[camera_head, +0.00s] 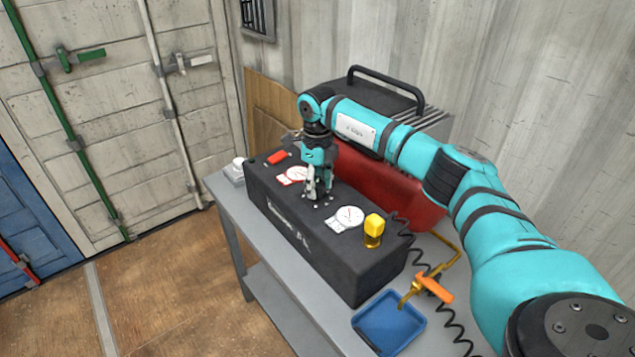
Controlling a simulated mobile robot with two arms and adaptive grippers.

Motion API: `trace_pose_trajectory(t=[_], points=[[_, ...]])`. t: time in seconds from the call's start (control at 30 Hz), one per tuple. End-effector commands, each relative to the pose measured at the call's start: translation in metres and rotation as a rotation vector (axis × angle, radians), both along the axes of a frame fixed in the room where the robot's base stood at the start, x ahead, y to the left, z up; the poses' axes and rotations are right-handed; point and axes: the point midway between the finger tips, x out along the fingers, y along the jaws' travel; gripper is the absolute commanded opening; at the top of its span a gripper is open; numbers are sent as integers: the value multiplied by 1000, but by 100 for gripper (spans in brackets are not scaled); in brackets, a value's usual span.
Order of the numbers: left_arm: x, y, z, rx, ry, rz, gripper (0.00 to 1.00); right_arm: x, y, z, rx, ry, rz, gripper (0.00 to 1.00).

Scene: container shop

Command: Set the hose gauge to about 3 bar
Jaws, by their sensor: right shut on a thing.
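A black box-shaped unit (330,250) lies on the grey bench, with two round gauges on its top. A white-faced gauge (346,218) sits to the right of my gripper, and a red-rimmed gauge (295,175) sits to its left. Their needles and figures are too small to read, and I cannot tell which one is the hose gauge. My right gripper (315,196) points down between the two gauges, inside a ring of white dots. It is shut on what is probably a knob, which the fingers hide. My left gripper is not in view.
A yellow knob (374,225) and a red switch (277,157) stand on the unit. A blue tray (390,322) and an orange-handled tap (434,288) are at the bench's front right. A red tank (390,182) stands behind. The floor at left is clear.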

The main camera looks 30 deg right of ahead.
Motion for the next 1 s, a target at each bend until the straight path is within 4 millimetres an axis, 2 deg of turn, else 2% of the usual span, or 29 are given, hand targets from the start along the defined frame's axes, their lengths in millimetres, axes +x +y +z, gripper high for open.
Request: trace_pose_trajectory(t=[0.6, 1.0], points=[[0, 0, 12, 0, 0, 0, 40, 1, -1, 3, -1, -6, -551, 7], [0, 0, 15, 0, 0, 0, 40, 2, -1, 3, 1, -7, -736, 7]])
